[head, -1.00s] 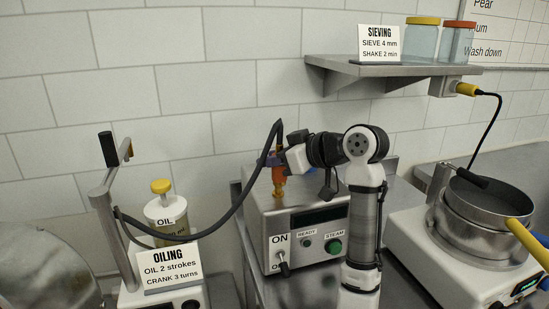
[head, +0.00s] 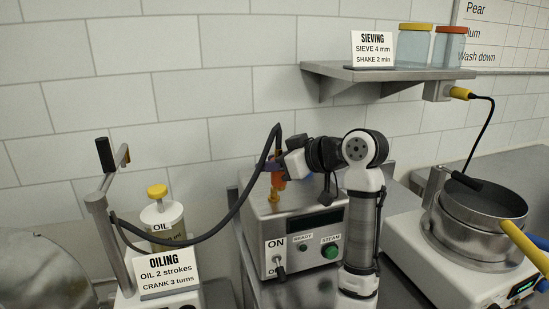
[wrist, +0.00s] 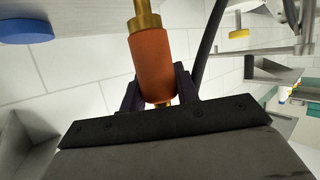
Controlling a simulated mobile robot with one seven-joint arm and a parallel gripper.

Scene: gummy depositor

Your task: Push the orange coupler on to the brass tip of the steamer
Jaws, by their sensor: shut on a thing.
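The orange coupler (head: 279,181) is at the end of the dark hose, above the top of the steamer (head: 308,225). In the wrist view the orange coupler (wrist: 152,62) is a smooth cylinder with brass showing at both ends. The steamer's brass tip (head: 274,195) stands directly below the coupler in the head view, in line and seemingly touching. How far the tip enters the coupler cannot be told. My gripper (head: 277,165) is shut on the coupler, with its dark fingers on either side of one end (wrist: 152,88).
The dark hose (head: 222,220) loops left to the oiling station (head: 162,285). A sieve (head: 483,212) stands on a white machine at right. A shelf (head: 395,73) with jars is above. A blue disc (wrist: 25,28) shows in the wrist view.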

